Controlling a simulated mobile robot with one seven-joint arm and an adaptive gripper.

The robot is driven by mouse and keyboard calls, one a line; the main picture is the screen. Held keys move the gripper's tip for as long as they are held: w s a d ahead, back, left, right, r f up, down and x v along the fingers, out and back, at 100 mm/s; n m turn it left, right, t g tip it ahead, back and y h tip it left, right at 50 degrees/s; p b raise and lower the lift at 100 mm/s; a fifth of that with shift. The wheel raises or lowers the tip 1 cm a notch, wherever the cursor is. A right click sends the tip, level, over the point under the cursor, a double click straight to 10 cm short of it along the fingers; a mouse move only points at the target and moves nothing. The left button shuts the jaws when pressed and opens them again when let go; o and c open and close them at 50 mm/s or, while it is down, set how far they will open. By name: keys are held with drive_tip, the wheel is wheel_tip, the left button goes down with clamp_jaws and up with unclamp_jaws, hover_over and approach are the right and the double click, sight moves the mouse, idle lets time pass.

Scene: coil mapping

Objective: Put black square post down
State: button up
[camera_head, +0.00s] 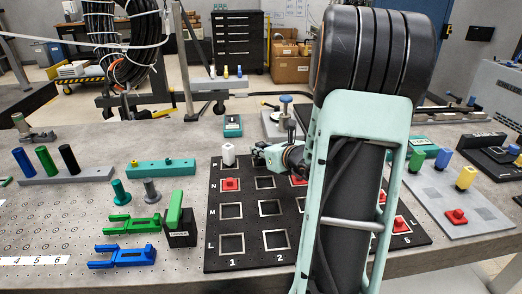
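No black square post can be made out with certainty. My gripper (264,154) is small in the picture, low over the back of the black grid board (222,262), beside the white post (228,154). My arm hides much of the gripper's right side and the board's middle. I cannot tell whether its fingers are open or shut, or whether they hold anything. Red pieces sit at N1 (230,184) and on the right part (401,222).
A grey rack with blue, green and black round posts (68,158) stands left. Blue (124,257) and green forks and a black block (181,237) lie left of the board. A grey plate with yellow and red pieces (456,217) is right. Several front-left squares look empty.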

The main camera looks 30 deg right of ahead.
drive_tip(key=o, duration=0.4)
drive_tip(key=shift+o, duration=0.2)
drive_tip(key=shift+r, duration=0.2)
drive_tip(key=p+v, duration=0.2)
drive_tip(key=v, duration=1)
drive_tip(key=shift+s+f+p, duration=0.1)
drive_tip(key=shift+p, duration=0.2)
